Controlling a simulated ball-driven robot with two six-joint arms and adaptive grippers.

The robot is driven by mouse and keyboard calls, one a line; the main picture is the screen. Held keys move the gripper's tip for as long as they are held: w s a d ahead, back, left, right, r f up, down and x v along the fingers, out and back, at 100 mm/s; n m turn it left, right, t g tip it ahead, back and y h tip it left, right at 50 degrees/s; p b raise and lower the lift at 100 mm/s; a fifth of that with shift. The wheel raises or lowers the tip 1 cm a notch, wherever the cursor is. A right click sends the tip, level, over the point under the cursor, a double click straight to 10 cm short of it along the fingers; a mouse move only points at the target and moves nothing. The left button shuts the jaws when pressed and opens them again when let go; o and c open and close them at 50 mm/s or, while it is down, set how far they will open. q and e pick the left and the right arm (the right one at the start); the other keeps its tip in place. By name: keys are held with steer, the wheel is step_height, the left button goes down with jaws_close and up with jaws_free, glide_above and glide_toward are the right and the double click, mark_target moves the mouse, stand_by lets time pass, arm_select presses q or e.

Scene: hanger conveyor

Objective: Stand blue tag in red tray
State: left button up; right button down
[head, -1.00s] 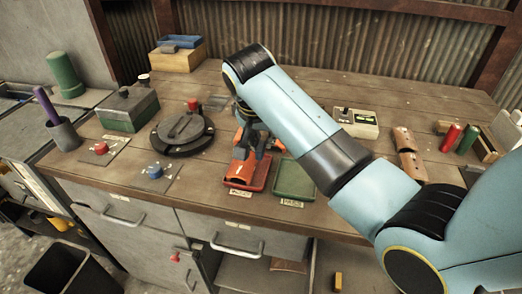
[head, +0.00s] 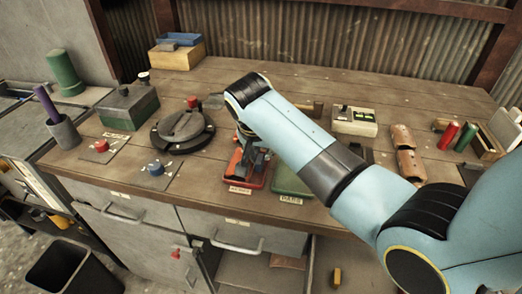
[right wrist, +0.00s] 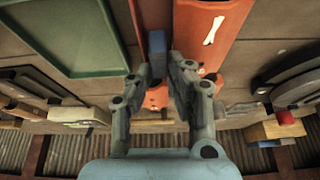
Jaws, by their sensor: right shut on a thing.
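The red tray (head: 251,184) sits near the front edge of the bench, left of the green tray. My right gripper (head: 259,158) is low over it, partly covered by my arm. In the right wrist view, the gripper (right wrist: 160,66) is shut on the blue tag (right wrist: 157,42), a narrow blue-grey piece upright between the fingertips. The tag is within the red tray's outline; I cannot tell whether it touches the floor. An orange-red piece with a white mark (right wrist: 212,30) is beside it. My left gripper is not in view.
The green tray (head: 293,181) is just right of the red one and looks empty. A round dark fixture (head: 182,131) stands to the left. A pale box with a small display (head: 354,120) and brown curved pieces (head: 405,150) lie to the right.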

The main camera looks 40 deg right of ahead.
steer(key=shift+s+f, duration=0.15)
steer(key=shift+f, duration=0.05)
steer(key=c, duration=1.5)
jaws_free()
steer(key=shift+c, duration=0.2)
steer(key=shift+o, duration=1.3)
steer(key=shift+f, duration=0.1)
steer(key=shift+r, duration=0.5)
steer(key=v, duration=1.2)
steer(key=shift+r, duration=0.25)
